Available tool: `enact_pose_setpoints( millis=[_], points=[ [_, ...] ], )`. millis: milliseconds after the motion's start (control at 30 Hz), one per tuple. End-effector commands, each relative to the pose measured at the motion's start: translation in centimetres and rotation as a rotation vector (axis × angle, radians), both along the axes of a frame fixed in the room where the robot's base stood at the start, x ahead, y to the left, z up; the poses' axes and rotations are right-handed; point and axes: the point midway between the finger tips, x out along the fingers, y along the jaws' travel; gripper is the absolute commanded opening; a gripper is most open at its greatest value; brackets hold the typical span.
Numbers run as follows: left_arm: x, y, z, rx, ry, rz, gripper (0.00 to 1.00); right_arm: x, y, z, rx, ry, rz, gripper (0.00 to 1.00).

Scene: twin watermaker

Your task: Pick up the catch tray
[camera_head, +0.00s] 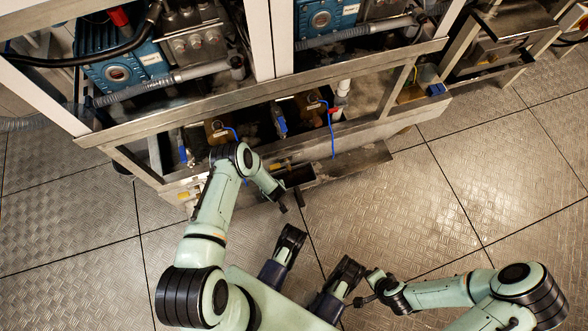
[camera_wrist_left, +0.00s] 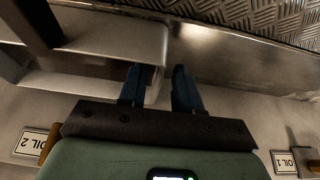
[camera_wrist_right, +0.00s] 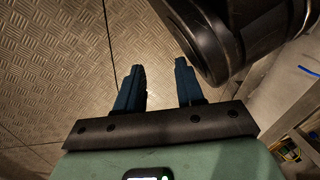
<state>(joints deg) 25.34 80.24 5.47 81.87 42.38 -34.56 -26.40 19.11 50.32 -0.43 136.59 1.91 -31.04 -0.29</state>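A grey metal tray-like ledge, which looks like the catch tray (camera_head: 345,166), lies low along the front foot of the machine frame. In the left wrist view, a metal tray with a raised lip (camera_wrist_left: 105,35) fills the upper left, its end reaching between the fingertips. My left gripper (camera_head: 290,200) is at the front of the frame base; its fingers (camera_wrist_left: 159,75) are open and apart, close to the tray end. I cannot tell whether they touch it. My right gripper (camera_head: 364,291) is low at the right, over the floor; its fingers (camera_wrist_right: 160,75) are open and empty.
The machine frame (camera_head: 270,97) holds blue pumps (camera_head: 118,62) and hoses above the tray. Labels reading OIL 2 (camera_wrist_left: 31,143) and OIL 1 (camera_wrist_left: 284,162) show near the left gripper. A blue cable (camera_head: 332,135) hangs at the front. The patterned floor (camera_head: 430,200) is clear at right.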

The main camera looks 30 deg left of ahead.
Motion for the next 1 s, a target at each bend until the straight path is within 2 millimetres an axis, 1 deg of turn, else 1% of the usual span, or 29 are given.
enact_pose_setpoints(
  millis=[33,100,367,400,500,867,1000],
  points=[
    [0.11,0.29,-0.76,0.001,0.000,0.003,0.33,-0.55,-0.09,-0.66,0.000,0.018,-0.002,0.38],
    [0.21,0.40,-1.16,0.001,0.001,0.001,0.33,-1.06,-0.20,-0.99,0.001,0.036,-0.003,0.38],
    [0.33,0.48,-1.23,0.000,0.000,0.000,0.33,-1.34,-0.24,-1.04,0.002,0.046,-0.004,0.38],
    [0.33,0.47,-1.22,0.000,0.000,0.000,0.30,-1.34,-0.24,-1.04,0.002,0.046,-0.004,0.38],
    [0.32,0.46,-1.22,0.000,0.000,0.000,0.00,-1.33,-0.23,-1.02,0.002,0.044,-0.003,0.38],
    [0.41,0.49,-1.13,0.001,-0.002,0.000,0.00,-1.29,-0.21,-1.00,0.002,0.043,-0.004,0.38],
    [0.39,0.66,-0.80,0.001,-0.002,0.000,0.00,-0.99,-0.16,-0.69,0.002,0.033,-0.002,0.38]
  ],
)
